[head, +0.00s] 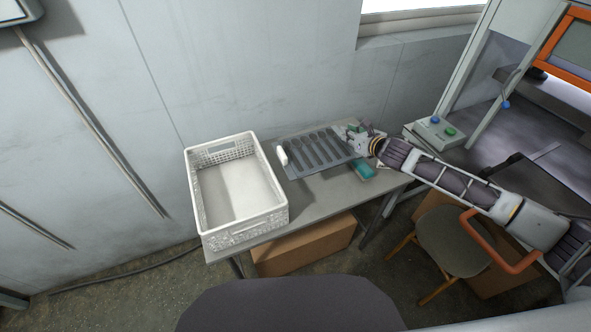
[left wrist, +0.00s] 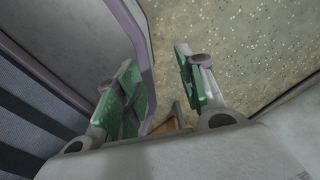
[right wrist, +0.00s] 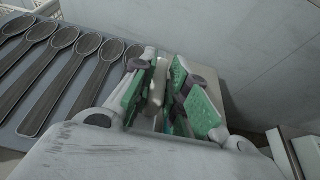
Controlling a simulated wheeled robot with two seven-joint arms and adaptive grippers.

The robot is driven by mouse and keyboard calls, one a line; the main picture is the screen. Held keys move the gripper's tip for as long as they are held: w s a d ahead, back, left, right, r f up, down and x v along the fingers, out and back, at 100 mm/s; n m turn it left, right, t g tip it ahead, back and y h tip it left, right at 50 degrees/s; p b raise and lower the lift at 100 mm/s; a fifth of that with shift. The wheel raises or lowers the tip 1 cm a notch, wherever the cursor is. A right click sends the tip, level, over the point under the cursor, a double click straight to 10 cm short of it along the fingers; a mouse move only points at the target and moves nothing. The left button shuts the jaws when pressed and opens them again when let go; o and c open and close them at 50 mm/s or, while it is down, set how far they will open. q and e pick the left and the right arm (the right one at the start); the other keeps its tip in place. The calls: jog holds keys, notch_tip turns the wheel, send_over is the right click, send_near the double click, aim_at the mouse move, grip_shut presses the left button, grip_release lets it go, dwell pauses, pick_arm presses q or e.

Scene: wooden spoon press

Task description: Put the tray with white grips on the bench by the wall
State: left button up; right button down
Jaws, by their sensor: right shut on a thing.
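The tray (head: 330,163) is a flat grey plate with several dark spoon shapes in rows. It is at the bench (head: 310,205) by the wall, and I cannot tell if it rests fully on the top. One white grip (head: 281,156) shows at its left end. My right gripper (head: 354,134) is at the tray's right end. In the right wrist view its green-padded fingers (right wrist: 160,85) are shut on the other white grip (right wrist: 159,78), beside the spoon shapes of the tray (right wrist: 12,130). My left gripper (left wrist: 155,82) is open and empty above the speckled floor.
A white plastic crate (head: 278,216) fills the left part of the bench, close to the tray. A teal object (head: 362,169) lies at the tray's right front. A control box (head: 436,132) with coloured buttons, a chair (head: 455,240) and cardboard boxes (head: 305,247) stand nearby.

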aim_at(346, 144)
jog(key=shift+w+a+r, duration=0.1)
jog(key=shift+w+a, duration=0.05)
jog(key=shift+w+a+f+b, duration=0.15)
jog(key=shift+f+b, duration=0.25)
jog(key=shift+f, duration=0.35)
jog(key=shift+f+b, duration=0.3)
jog(key=shift+b, duration=0.2)
jog(key=shift+f+b, duration=0.6)
jog(key=shift+f, duration=0.3)
jog(key=shift+f+b, duration=0.4)
jog(key=shift+b, duration=0.2)
jog(key=shift+f, duration=0.3)
pick_arm(q)
jog(key=w+a+f+b, duration=0.2)
jog(key=w+f, duration=0.2)
jog(key=w, duration=0.2)
jog(key=shift+a+f+t, duration=0.2)
jog(key=shift+a+t, duration=0.1)
jog(key=shift+a, duration=0.05)
pick_arm(e)
jog(key=shift+f, duration=0.85)
jog(key=shift+f, duration=0.1)
